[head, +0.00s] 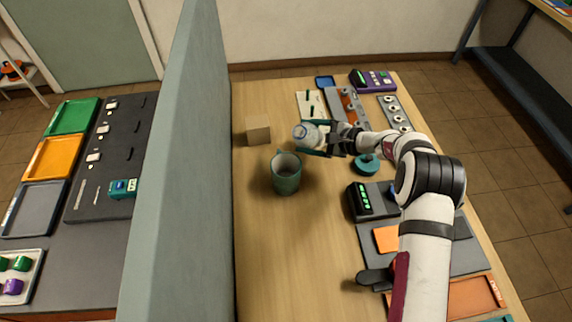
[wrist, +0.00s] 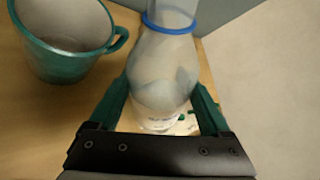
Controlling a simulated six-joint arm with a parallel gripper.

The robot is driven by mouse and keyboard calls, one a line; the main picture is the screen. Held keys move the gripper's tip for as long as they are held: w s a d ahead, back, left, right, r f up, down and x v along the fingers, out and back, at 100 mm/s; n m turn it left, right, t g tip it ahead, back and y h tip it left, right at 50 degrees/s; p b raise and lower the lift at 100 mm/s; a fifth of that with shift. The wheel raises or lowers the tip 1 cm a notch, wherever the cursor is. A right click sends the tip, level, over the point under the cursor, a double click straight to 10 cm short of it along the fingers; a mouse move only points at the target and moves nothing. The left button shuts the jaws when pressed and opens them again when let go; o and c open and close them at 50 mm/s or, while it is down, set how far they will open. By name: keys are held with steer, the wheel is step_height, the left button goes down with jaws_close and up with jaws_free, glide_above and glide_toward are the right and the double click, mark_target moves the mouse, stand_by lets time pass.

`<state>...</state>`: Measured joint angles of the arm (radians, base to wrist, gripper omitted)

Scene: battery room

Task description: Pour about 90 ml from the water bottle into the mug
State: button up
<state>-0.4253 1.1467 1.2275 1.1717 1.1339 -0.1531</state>
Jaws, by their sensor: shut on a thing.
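The water bottle (wrist: 165,70) is clear with a blue ring at its neck. My gripper (wrist: 165,100) is shut on it, with a green finger on each side of its body. In the head view the bottle (head: 305,134) is in my gripper (head: 316,138), just behind and to the right of the mug. The green mug (head: 286,177) stands upright on the table; its inside looks grey and no water can be made out. The mug (wrist: 70,45) also shows at the upper left of the wrist view, apart from the bottle, its handle towards the bottle.
A wooden block (head: 258,130) stands behind the mug, near the tall grey partition (head: 180,170). A teal round object (head: 367,164) and a dark device with green lights (head: 372,200) lie to the right. The table's (head: 290,260) front left is clear.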

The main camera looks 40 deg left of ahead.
steer(key=shift+w+m+g, duration=0.15)
steer(key=shift+m+g, duration=0.35)
steer(key=shift+r+m+g, duration=0.1)
steer(key=shift+m+g, duration=1)
steer(key=shift+m, duration=0.1)
steer(key=shift+a+r+m+g, duration=0.15)
steer(key=shift+r+m+g, duration=0.45)
steer(key=shift+r, duration=0.1)
stand_by(0.9)
